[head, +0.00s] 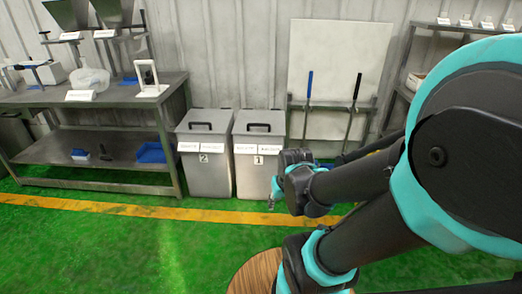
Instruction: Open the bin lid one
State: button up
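Bin one (259,175), grey with a label marked 1, stands against the wall. Its grey lid (259,119) is closed and has a dark handle (259,127) on top. Bin two (205,176), marked 2, stands close on its left, also with its lid closed. My gripper (271,201) points down near the lower right front of bin one in the picture, below the lid and apart from its handle. It is small and partly hidden by my wrist, so I cannot tell if the fingers are open or if it touches the bin.
A metal workbench (90,110) with a lower shelf stands left of the bins. Two long-handled tools (308,95) hang on a rack to the right. A yellow floor line (150,210) runs before the bins. The green floor in front looks clear. My arm covers the right side.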

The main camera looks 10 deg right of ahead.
aim_at(260, 118)
jog(key=i+l+u, duration=0.15)
jog(key=i+l, duration=2)
